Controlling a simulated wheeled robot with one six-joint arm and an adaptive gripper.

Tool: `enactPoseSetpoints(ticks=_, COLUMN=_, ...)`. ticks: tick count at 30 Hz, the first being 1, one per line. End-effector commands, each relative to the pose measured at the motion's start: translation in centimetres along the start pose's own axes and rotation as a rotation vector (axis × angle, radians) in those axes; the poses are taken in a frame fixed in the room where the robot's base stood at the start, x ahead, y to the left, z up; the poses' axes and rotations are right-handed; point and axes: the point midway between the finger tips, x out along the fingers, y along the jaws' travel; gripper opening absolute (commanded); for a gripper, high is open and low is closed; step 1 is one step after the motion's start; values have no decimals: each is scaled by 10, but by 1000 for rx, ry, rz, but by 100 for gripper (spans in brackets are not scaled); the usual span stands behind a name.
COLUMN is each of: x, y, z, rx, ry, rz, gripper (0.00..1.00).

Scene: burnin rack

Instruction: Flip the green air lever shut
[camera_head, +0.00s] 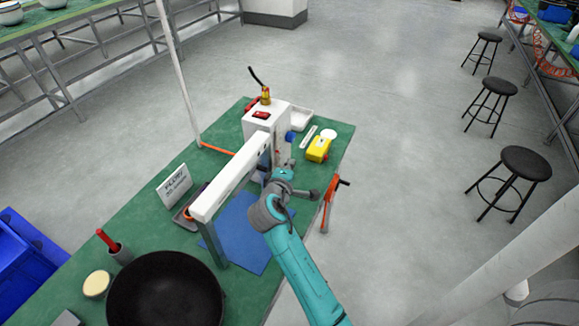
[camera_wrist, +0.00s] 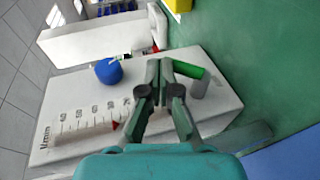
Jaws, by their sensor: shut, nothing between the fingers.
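The green air lever (camera_wrist: 188,69) shows in the wrist view as a short green bar beside a grey cylindrical fitting (camera_wrist: 198,88), on the face of a white box (camera_wrist: 75,120). My gripper (camera_wrist: 160,66) is shut and empty. Its fingertips overlap the left end of the lever in the picture; I cannot tell whether they touch it. In the head view my arm reaches to the white machine (camera_head: 268,118), and the lever and fingertips cannot be made out there.
A blue ball knob (camera_wrist: 108,71) and a printed scale with a red pointer (camera_wrist: 115,125) are on the same face. A white beam (camera_head: 230,178) runs from the machine over a blue mat (camera_head: 245,245). A yellow box (camera_head: 318,149) and a black pan (camera_head: 165,290) stand on the green bench.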

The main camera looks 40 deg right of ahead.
Motion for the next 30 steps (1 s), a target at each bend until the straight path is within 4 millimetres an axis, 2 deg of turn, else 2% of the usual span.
enactPoseSetpoints(ticks=13, x=0, y=0, z=0, rx=0, ry=0, rz=0, gripper=0)
enactPoseSetpoints(ticks=17, x=-7, y=0, z=-1, rx=0, ry=1, rz=0, gripper=0)
enactPoseSetpoints(ticks=20, x=-21, y=0, z=-1, rx=0, ry=3, rz=0, gripper=0)
enactPoseSetpoints(ticks=30, x=-87, y=0, z=-1, rx=-1, ry=4, rz=-1, gripper=0)
